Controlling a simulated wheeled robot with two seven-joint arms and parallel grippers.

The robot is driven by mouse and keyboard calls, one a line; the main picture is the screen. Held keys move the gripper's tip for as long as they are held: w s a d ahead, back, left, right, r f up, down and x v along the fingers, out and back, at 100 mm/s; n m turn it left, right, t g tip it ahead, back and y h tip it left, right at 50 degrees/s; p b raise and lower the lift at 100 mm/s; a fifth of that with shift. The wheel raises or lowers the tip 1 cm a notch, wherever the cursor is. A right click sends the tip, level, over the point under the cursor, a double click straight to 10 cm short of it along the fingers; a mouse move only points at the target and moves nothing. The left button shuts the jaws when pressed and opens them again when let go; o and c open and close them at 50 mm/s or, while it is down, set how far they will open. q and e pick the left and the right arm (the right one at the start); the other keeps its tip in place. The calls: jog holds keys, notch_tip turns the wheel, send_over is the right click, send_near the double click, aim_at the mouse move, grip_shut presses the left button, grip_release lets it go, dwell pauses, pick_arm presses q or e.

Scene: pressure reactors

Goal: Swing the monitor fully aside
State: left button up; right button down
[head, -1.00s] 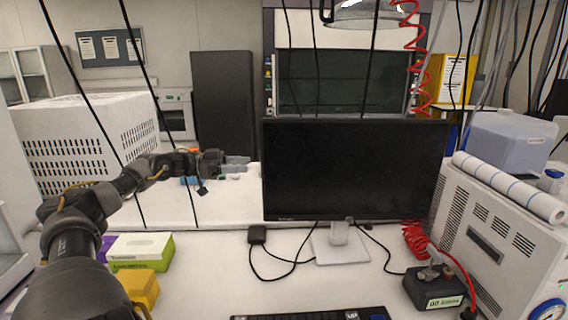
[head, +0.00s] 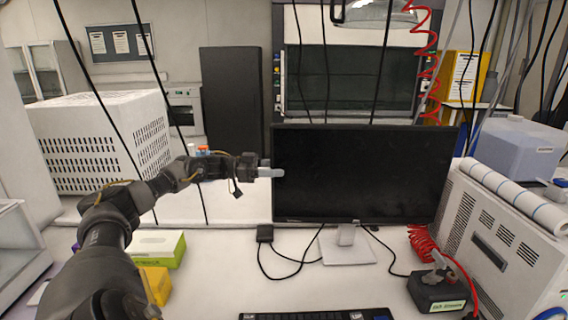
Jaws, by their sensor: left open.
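The black monitor (head: 365,175) stands upright on a pale stand (head: 346,247) in the middle of the white bench. Its screen faces me and is dark. My left gripper (head: 277,173) reaches in from the left, with its grey fingers at the monitor's left edge, about mid-height. The fingers overlap the edge in the picture; I cannot tell whether they touch it. The left gripper is open, with nothing seen between the fingers. My right gripper is not in view.
A keyboard (head: 316,314) lies at the front edge. A black box (head: 439,289) with a red coiled hose and a white instrument (head: 505,240) stand right of the monitor. Green-white (head: 157,247) and yellow boxes lie under my left arm. Black cables hang across the view.

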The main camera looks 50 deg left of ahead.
pick_arm(q)
jog(key=p+x, duration=0.1)
jog(key=x, duration=0.2)
grip_shut()
jog(key=shift+a, duration=0.15)
dwell(0.3)
